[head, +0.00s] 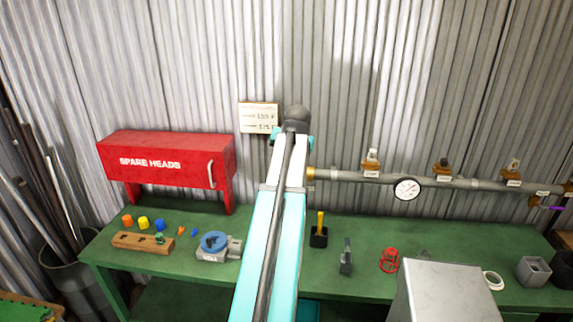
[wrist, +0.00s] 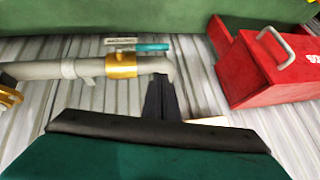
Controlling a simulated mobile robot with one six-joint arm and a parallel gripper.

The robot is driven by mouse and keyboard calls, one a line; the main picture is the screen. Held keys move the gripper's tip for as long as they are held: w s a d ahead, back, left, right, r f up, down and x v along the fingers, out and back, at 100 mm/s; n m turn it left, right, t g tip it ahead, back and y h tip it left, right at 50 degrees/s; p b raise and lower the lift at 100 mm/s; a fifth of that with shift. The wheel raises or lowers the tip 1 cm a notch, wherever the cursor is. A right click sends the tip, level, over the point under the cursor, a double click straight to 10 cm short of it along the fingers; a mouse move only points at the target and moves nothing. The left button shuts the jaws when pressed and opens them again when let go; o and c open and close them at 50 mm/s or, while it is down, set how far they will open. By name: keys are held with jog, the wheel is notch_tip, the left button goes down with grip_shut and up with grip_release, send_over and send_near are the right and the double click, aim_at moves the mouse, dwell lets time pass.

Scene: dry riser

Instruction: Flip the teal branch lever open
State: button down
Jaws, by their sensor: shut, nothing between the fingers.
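The teal lever (wrist: 153,47) shows in the wrist view, where the picture is upside down. It lies roughly parallel to the grey pipe (wrist: 30,70), beside a brass valve body (wrist: 121,65) with a small white label (wrist: 120,41). In the head view my arm hides the lever; a bit of brass (head: 311,173) shows at the arm's right edge. My gripper (wrist: 160,82) is shut and empty, its dark fingertips near the pipe's elbow, a little apart from the lever in the picture. Whether it touches the pipe I cannot tell.
The pipe carries a gauge (head: 407,188) and several other brass valves (head: 371,170) to the right. A red box (head: 168,160) stands at left on the green bench (head: 445,235). A wooden block (head: 143,242), a blue-topped vise (head: 213,243) and small tools lie on the bench.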

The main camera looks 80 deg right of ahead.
jog(key=w+b+v, duration=0.1)
jog(key=b+v, duration=0.1)
jog(key=v, duration=0.5)
jog(key=shift+w+a+r, duration=0.2)
jog(key=shift+a+r, duration=0.1)
jog(key=shift+r, duration=0.1)
dwell(0.4)
